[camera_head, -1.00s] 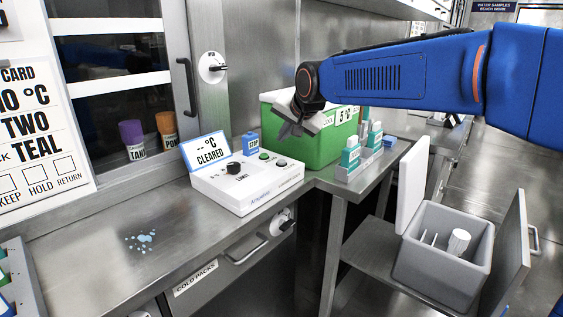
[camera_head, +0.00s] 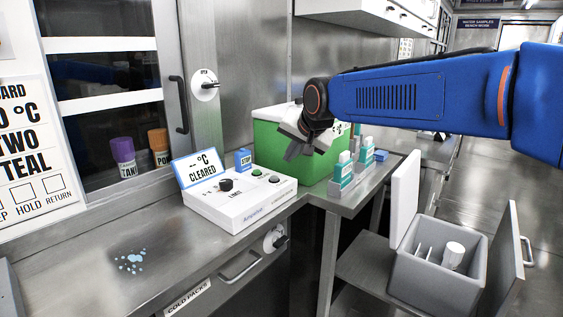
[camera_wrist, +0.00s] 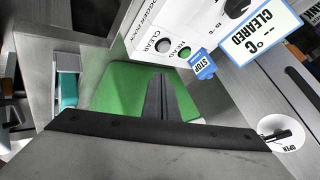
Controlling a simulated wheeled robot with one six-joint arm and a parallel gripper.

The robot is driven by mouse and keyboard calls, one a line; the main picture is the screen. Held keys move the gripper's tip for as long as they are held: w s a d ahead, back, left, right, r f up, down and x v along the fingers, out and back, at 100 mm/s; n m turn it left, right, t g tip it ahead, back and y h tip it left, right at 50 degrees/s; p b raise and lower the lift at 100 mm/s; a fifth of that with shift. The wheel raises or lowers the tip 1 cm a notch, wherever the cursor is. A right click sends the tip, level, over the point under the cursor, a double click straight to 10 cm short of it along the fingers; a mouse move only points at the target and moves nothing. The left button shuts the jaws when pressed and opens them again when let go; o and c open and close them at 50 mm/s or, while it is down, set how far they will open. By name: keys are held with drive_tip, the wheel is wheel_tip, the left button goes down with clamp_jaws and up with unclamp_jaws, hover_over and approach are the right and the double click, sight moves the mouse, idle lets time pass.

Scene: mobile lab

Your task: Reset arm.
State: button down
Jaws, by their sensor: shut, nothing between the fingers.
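My blue arm reaches in from the right in the head view. My gripper (camera_head: 297,150) hangs in front of the green box (camera_head: 272,146), with its fingers pointing down and to the left. In the wrist view my gripper (camera_wrist: 162,82) shows its fingers together, with nothing between them. The green box's side (camera_wrist: 125,90) lies behind the fingers there. The gripper partly hides the box's front and its label in the head view.
A white control box (camera_head: 240,203) with a "CLEARED" display (camera_head: 201,170) stands on the steel counter left of the gripper. Teal-and-white cartons (camera_head: 342,172) stand right of the green box. An open grey bin (camera_head: 440,275) sits lower right. Blue droplets (camera_head: 131,262) lie on the counter.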

drive_tip(key=s+d+f+n+g+h, duration=0.15)
drive_tip(key=s+d+f, duration=0.45)
drive_tip(key=s+d, duration=0.65)
drive_tip(key=s+d+f+n+g+h, duration=0.15)
drive_tip(key=s+d+f, duration=0.45)
drive_tip(key=s+d, duration=0.6)
drive_tip(key=s+d+f, duration=0.3)
drive_tip(key=s+f, duration=0.4)
drive_tip(key=s, duration=0.4)
drive_tip(key=shift+s+f+h, duration=0.35)
drive_tip(key=shift+s+h, duration=0.05)
drive_tip(key=shift+d, duration=0.15)
